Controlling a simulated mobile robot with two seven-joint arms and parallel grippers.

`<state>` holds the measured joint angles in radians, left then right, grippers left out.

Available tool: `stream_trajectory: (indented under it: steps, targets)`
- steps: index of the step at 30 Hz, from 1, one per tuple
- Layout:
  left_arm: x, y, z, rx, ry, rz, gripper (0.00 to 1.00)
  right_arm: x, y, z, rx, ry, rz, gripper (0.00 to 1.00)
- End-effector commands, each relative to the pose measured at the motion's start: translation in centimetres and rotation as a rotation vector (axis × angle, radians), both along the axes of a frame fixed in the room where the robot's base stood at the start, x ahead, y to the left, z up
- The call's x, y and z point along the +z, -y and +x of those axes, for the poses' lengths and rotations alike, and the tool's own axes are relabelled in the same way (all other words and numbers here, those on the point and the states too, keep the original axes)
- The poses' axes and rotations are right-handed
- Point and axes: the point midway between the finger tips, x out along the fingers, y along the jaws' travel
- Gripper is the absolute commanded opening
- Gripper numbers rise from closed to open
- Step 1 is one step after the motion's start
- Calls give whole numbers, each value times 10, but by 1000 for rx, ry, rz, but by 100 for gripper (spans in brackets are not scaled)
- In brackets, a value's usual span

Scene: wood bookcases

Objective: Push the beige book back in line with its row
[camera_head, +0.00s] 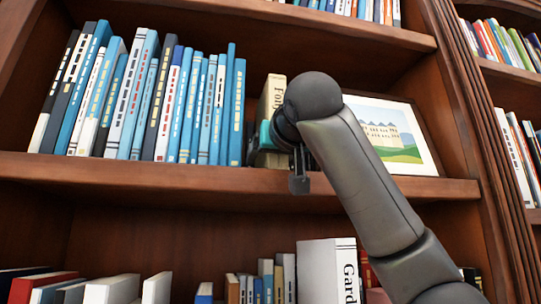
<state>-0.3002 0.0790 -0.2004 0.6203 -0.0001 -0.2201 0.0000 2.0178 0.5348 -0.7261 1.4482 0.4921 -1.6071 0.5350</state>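The beige book (271,97) stands upright on the middle shelf, to the right of the row of blue, white and dark books (150,100). Dark lettering shows on its upper spine. My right arm comes in from the lower right, and its gripper (283,158) is at the lower half of the beige book, hiding much of it. The gripper overlaps the book in the picture; I cannot tell whether they touch. The fingers are mostly hidden by the wrist, so their opening is unclear. My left gripper is not in view.
A framed picture (405,146) of a building and green hills leans behind my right arm on the same shelf (150,172). The lower shelf holds several books and a large white one (318,270). Another bookcase section (515,150) stands at the right.

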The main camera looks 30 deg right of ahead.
Motion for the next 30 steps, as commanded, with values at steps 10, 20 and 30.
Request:
stream_trajectory:
  steps: [10,20,30]
  targets:
    - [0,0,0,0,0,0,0,0,0,0,0,0,-1,57]
    - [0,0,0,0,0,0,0,0,0,0,0,0,-1,20]
    - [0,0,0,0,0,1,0,0,0,0,0,0,-1,0]
